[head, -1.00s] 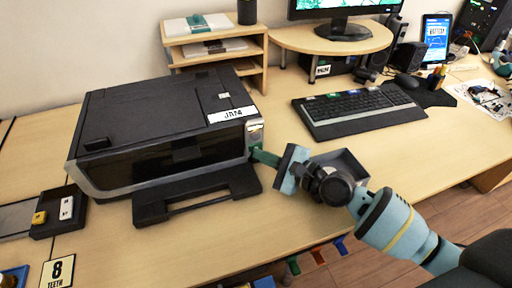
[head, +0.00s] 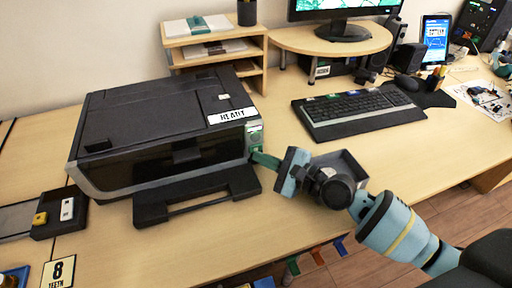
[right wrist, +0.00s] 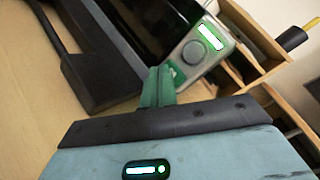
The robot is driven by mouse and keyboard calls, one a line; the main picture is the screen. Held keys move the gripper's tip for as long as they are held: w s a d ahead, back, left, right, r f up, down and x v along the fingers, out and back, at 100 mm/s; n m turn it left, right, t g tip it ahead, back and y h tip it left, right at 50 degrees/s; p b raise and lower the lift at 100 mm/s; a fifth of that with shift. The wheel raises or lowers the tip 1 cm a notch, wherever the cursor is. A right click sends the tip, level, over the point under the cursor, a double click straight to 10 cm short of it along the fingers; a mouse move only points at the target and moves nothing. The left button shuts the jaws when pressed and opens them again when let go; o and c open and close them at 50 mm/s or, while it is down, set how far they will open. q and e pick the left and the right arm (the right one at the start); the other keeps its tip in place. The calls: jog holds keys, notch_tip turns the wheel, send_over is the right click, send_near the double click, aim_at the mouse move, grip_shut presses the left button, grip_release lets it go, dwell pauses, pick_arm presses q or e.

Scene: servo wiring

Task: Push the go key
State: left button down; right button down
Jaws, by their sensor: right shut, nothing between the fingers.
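The black and grey printer (head: 165,125) stands on the desk, with a small grey control panel (head: 255,134) at its front right corner. In the right wrist view the panel has a round dial (right wrist: 194,52), a lit white display (right wrist: 211,37) and a green go key (right wrist: 178,72) with a white mark. My right gripper (head: 256,157) is shut and empty, its green fingertips at the panel's lower part. In the right wrist view the fingertips (right wrist: 158,74) cover part of the go key; I cannot tell whether they press it. My left gripper is not in view.
A white label (head: 231,116) on the printer seems to read READY. A wooden shelf (head: 255,62) stands behind, a keyboard (head: 355,108) to the right.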

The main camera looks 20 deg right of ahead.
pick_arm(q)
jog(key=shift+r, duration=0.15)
pick_arm(e)
jog(key=shift+s, duration=0.3)
